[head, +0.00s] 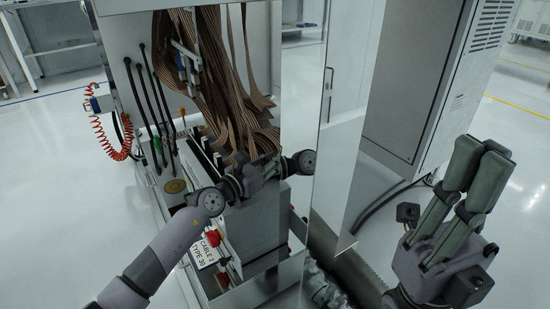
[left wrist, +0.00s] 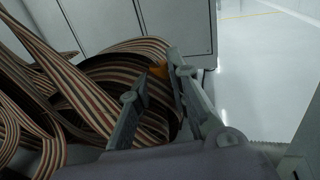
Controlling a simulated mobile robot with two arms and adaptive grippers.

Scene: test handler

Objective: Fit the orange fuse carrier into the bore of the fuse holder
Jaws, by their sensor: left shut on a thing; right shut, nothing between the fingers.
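My left gripper (left wrist: 153,78) is shut on the orange fuse carrier (left wrist: 157,70), of which only a small orange part shows at the fingertips in the left wrist view. Striped ribbon cables lie behind and beside its fingers there. In the head view my left arm reaches into the open machine, and I cannot make out its fingers. My right gripper (head: 478,160) is shut and empty, raised at the right with its fingers pointing up. I cannot make out the fuse holder or its bore in either view.
Brown striped ribbon cables (head: 235,75) hang in the open machine and crowd the left wrist view. A small orange piece (head: 181,112) and a yellow disc (head: 174,186) show at its left. A label plate (head: 205,250) sits lower. A grey cabinet (head: 425,85) stands right.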

